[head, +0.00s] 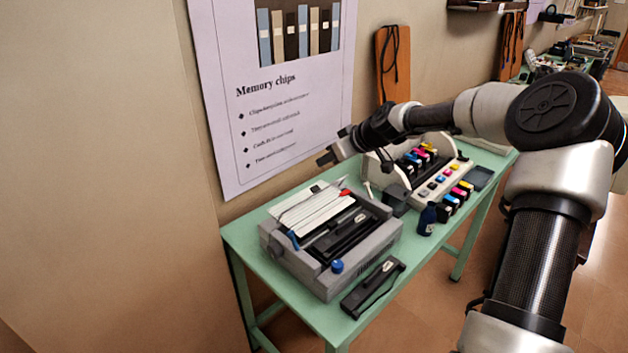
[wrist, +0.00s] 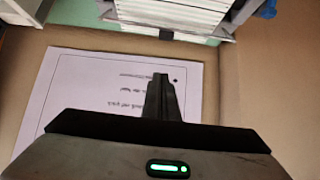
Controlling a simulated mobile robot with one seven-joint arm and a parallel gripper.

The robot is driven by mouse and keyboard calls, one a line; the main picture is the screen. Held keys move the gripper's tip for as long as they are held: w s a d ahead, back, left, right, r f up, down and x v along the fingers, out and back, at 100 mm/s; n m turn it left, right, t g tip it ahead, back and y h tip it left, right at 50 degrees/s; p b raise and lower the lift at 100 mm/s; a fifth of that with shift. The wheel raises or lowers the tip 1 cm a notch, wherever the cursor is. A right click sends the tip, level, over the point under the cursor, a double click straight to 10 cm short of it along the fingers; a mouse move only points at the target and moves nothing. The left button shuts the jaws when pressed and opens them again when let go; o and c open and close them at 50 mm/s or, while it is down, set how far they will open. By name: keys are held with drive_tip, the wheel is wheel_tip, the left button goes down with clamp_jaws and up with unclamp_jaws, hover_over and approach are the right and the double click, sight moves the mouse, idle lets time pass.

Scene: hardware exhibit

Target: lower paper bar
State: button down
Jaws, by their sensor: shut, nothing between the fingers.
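A grey dot-matrix printer (head: 318,282) sits at the near left of the green table. Its cover is open, with a dark inside and a dark ribbon cartridge (head: 350,238) in it. White fanfold paper (head: 308,210) lies at its back, and its edges show at the top of the wrist view (wrist: 175,15). A blue lever (head: 293,240) and a red tip (head: 345,192) sit at the two ends of the paper area; I cannot tell the paper bar clearly. My gripper (head: 326,158) is shut and empty, above and behind the printer, near the wall; its fingers (wrist: 162,95) show closed together.
A blue knob (head: 337,266) is on the printer's front. A loose black ribbon cartridge (head: 372,288) lies before it on the green table (head: 240,236). A poster (head: 270,140) hangs on the wall.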

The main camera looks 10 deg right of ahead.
sight(316, 187)
drive_tip(key=shift+f, duration=0.1)
drive_tip(key=w+f, duration=0.1)
drive_tip(key=f, duration=0.1)
drive_tip(key=w+a+f+p, duration=0.1)
drive_tip(key=f, duration=0.2)
drive_tip(key=w+a+f, duration=0.1)
drive_tip(key=f, duration=0.2)
drive_tip(key=shift+w+a, duration=0.25)
drive_tip(key=shift+w, duration=0.15)
drive_tip(key=shift+s+d+f, duration=0.1)
drive_tip(key=shift+s+f, duration=0.15)
drive_tip(key=shift+s, duration=0.05)
drive_tip(key=shift+f, duration=0.15)
